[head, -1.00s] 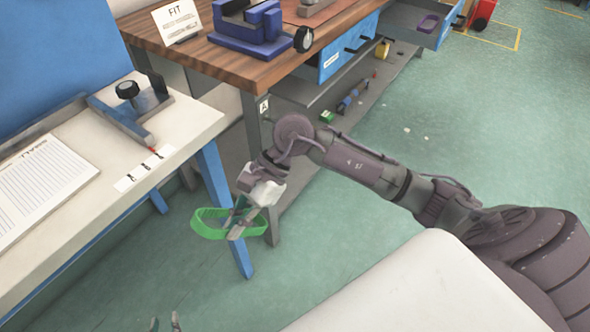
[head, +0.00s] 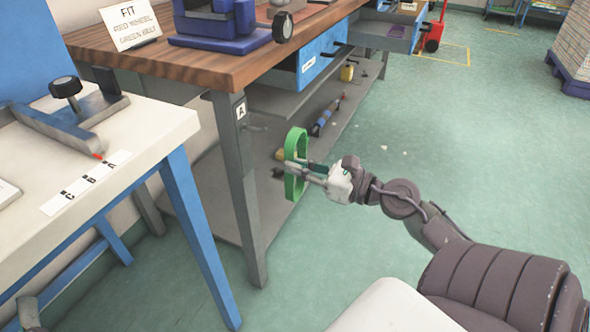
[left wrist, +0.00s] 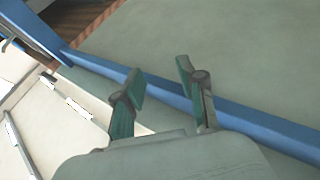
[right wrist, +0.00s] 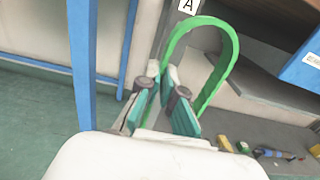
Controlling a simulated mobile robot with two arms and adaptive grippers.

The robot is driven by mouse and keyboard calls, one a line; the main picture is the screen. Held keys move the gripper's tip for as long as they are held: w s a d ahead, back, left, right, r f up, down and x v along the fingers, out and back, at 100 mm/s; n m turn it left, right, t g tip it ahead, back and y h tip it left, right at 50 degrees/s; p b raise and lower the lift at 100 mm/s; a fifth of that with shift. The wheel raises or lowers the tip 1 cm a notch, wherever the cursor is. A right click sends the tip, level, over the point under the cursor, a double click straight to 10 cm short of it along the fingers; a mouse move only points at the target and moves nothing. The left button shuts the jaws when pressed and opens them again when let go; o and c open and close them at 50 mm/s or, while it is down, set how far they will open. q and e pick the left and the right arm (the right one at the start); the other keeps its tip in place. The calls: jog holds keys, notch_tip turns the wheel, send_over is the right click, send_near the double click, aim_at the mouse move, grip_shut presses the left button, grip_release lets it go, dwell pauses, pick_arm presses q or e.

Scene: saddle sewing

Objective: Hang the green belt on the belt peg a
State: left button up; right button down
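The green belt (head: 292,180) is a closed loop held upright in my right gripper (head: 308,172), in front of the wooden bench. In the right wrist view the belt (right wrist: 228,62) arches up from the fingers (right wrist: 163,88), which are shut on its lower part. A small peg (head: 257,128) sticks out of the bench's grey leg beside the label A (head: 241,111). The belt is to the right of the peg and apart from it. In the right wrist view the label A (right wrist: 188,5) is at the top edge. My left gripper (left wrist: 160,82) is open and empty.
A white table (head: 150,125) with blue legs stands at left. A lower shelf (head: 240,200) holds loose tools. The green floor at right is mostly clear.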

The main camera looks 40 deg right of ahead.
pick_arm(q)
jog(key=shift+w+f, duration=0.1)
jog(key=shift+f, duration=0.05)
pick_arm(e)
jog(key=shift+p+x, duration=0.65)
jog(key=shift+x, duration=0.2)
jog(key=shift+w+a, duration=0.25)
jog(key=shift+w, duration=0.2)
pick_arm(q)
jog(key=s+a+f+g+y+p, duration=0.1)
jog(key=f+g, duration=0.4)
jog(key=f, duration=0.2)
jog(key=s+a+f+g+y+p, duration=0.1)
jog(key=s+a+f+g+y, duration=0.1)
jog(key=f+g, duration=0.3)
notch_tip(320, 180, down, 4)
jog(key=shift+a+r+g+y+p, duration=0.2)
jog(key=shift+g+y+p, duration=0.1)
jog(key=shift+p, duration=0.1)
pick_arm(e)
jog(key=f+x, duration=0.1)
jog(key=x, duration=0.6)
jog(key=shift+w+f, duration=0.15)
jog(key=shift+f, duration=0.05)
pick_arm(q)
jog(key=shift+d+r, duration=0.1)
jog(key=shift+d, duration=0.1)
dwell(0.6)
